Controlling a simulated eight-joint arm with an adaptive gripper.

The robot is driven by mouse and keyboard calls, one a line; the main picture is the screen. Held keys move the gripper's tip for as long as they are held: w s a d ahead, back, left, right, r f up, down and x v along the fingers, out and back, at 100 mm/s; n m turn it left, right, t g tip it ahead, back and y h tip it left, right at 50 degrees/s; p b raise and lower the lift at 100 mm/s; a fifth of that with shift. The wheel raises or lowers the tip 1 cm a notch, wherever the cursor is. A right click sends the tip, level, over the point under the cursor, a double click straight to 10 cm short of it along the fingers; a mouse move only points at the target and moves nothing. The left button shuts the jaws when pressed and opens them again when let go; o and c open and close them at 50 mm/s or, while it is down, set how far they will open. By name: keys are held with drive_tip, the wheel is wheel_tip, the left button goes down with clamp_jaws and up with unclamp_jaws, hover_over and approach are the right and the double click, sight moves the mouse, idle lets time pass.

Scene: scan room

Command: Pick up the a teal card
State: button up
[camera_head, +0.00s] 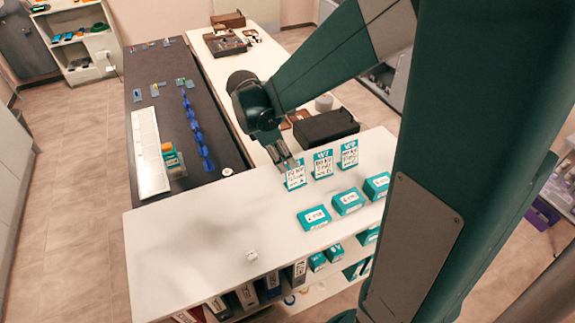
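Three white cards with teal edging and dark writing stand in a row on the white counter: a left card (296,175), a middle card (323,164) and a right card (349,154). My gripper (287,160) points down at the left card, with its fingertips at or just behind that card's top edge. The card partly overlaps the fingertips, so I cannot tell whether they touch or grip it. The left card looks upright and seems to rest on the counter.
Several teal boxes (314,217) sit in front of the cards. A black case (326,127) lies behind them. A small white object (252,255) sits near the counter's front edge. The counter's left part (185,240) is mostly free. Binders (246,295) fill the shelf below.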

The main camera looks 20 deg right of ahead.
sight(294, 170)
drive_tip(key=shift+w+d+f+n+g+h+p, duration=0.15)
drive_tip(key=shift+w+n+g+p, duration=0.1)
drive_tip(key=shift+w+n+p, duration=0.25)
drive_tip(key=shift+w+d+f+n+g+h+p, duration=0.15)
drive_tip(key=shift+w+n+g+p, duration=0.15)
drive_tip(key=shift+p, duration=0.25)
drive_tip(key=shift+w+d+f+n+g+p, duration=0.1)
drive_tip(key=shift+w+f+n+g+p, duration=0.25)
drive_tip(key=shift+n+p, duration=0.35)
drive_tip(key=shift+f, duration=0.1)
drive_tip(key=shift+x, duration=1.3)
drive_tip(key=shift+x, duration=2.6)
drive_tip(key=shift+c, duration=0.5)
